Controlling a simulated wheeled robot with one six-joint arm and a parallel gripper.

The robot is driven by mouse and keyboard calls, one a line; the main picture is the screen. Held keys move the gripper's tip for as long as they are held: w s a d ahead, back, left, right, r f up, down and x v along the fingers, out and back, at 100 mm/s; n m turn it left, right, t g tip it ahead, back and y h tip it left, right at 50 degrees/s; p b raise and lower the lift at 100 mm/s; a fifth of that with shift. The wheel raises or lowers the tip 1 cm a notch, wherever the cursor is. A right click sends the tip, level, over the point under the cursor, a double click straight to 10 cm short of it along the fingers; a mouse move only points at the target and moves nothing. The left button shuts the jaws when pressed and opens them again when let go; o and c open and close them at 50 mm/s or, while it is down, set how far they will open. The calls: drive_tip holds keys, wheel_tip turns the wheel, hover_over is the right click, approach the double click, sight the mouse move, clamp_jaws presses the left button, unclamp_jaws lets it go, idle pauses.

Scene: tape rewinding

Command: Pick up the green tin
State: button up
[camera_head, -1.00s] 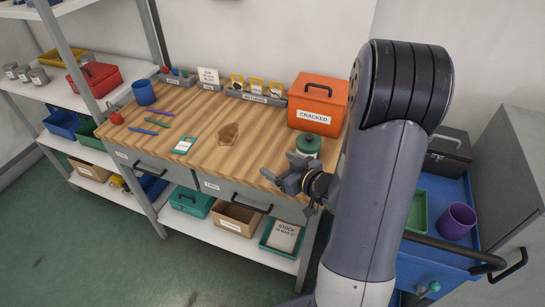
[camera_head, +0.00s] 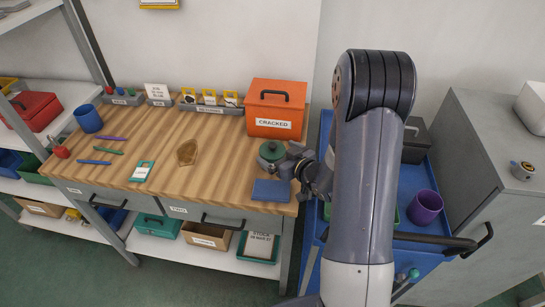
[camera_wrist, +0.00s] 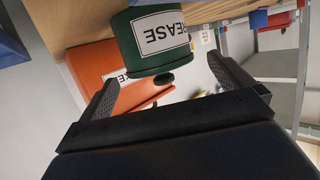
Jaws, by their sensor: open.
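The green tin (camera_head: 271,150) stands on the wooden workbench (camera_head: 215,150), near its right end and in front of the orange box. In the wrist view the green tin (camera_wrist: 152,45) appears upside down, with a white label reading "EASE" and a dark knob on its lid. My gripper (camera_head: 287,168) is beside the tin, on its near right side in the head view. In the wrist view my gripper (camera_wrist: 163,72) is open, with the tin ahead, roughly between its fingers. I cannot tell whether a finger touches it.
The orange box marked "CRACKED" (camera_head: 276,113) stands close behind the tin. A flat blue item (camera_head: 271,191) lies just in front of it. A blue trolley (camera_head: 442,231) with a purple cup (camera_head: 425,207) is at the right.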

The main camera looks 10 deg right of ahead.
sight(275, 152)
drive_tip(key=shift+x, duration=1.05)
drive_tip(key=shift+c, duration=0.6)
drive_tip(key=c, duration=1.1)
drive_tip(key=shift+r, duration=0.2)
wheel_tip(275, 152, up, 10)
